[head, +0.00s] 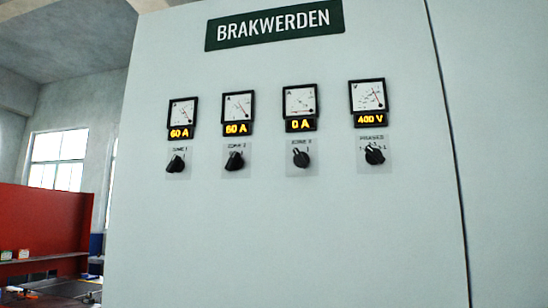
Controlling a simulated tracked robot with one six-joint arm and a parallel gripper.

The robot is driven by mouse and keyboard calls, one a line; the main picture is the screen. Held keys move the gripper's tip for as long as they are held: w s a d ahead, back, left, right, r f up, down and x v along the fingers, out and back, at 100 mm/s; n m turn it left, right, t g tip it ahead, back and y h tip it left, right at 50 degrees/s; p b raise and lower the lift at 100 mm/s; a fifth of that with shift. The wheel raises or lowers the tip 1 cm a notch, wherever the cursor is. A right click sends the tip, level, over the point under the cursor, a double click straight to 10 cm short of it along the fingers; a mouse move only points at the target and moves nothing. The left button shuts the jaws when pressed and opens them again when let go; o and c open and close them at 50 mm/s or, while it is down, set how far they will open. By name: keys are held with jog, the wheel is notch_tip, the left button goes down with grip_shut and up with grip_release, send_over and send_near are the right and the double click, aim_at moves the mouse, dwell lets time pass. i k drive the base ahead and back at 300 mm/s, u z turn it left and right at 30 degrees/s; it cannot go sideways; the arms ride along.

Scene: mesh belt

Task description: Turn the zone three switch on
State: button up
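The zone 3 switch (301,157) is a black rotary knob on a pale label plate, third from the left on the light grey-green cabinet. Its pointer leans up and to the left, unlike the knobs of the first two zones. The meter above it (300,101) has a display (300,124) reading 0 A. The zone 1 switch (176,164) and zone 2 switch (234,160) point up and to the right, under displays reading 60 A. My gripper is not in view.
A phases selector knob (375,154) sits to the right under a 400 V display (370,120). The cabinet front (280,240) below the switches is bare. A red structure (42,228) with a shelf stands at the left.

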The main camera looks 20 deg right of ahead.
aim_at(301, 160)
jog(key=u, duration=1.55)
jog(key=k, duration=0.95)
jog(key=z, duration=0.3)
jog(key=i, duration=0.5)
jog(key=z, duration=0.05)
